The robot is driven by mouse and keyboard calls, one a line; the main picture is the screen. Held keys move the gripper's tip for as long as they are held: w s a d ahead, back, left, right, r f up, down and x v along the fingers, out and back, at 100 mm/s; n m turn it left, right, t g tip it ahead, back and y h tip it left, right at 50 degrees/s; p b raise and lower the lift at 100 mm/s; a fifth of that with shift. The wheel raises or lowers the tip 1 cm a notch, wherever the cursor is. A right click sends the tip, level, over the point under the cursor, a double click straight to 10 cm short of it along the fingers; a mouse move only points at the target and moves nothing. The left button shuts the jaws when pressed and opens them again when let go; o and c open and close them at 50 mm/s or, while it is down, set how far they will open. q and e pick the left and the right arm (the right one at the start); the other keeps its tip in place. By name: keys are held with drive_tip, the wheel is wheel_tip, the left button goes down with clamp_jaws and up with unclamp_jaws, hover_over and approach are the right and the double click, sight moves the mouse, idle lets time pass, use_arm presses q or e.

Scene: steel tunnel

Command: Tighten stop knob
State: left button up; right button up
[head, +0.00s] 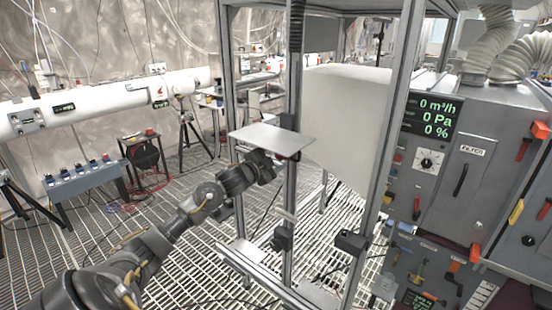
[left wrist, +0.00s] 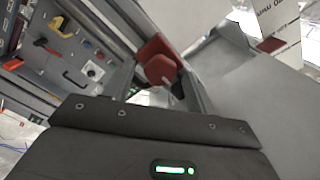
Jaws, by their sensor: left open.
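A red knob-like part (left wrist: 158,62) shows in the left wrist view, against a grey metal post, just beyond my gripper's dark body. I take it for the stop knob, but cannot tell for sure. In the head view only a small dark red patch shows beneath the flat grey plate (head: 268,137), beside the upright post (head: 292,80). My left gripper (head: 272,166) is open, just under the plate and close to the post. Its fingertips are hard to make out, and I cannot tell whether they touch the knob. My right gripper is not in view.
The metal frame (head: 392,130) stands around a pale block (head: 345,110). A control cabinet (head: 470,150) with a lit readout and several levers is at the right. A white tube (head: 110,100) runs at the left. The grating floor (head: 190,270) is mostly open.

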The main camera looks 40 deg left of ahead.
use_arm(q)
drive_tip(key=shift+s, duration=0.1)
drive_tip(key=shift+s+f, duration=0.15)
drive_tip(key=shift+s, duration=0.25)
drive_tip(key=s+b, duration=0.2)
drive_tip(key=s, duration=0.8)
drive_tip(key=shift+b, duration=0.35)
drive_tip(key=shift+w+d, duration=0.1)
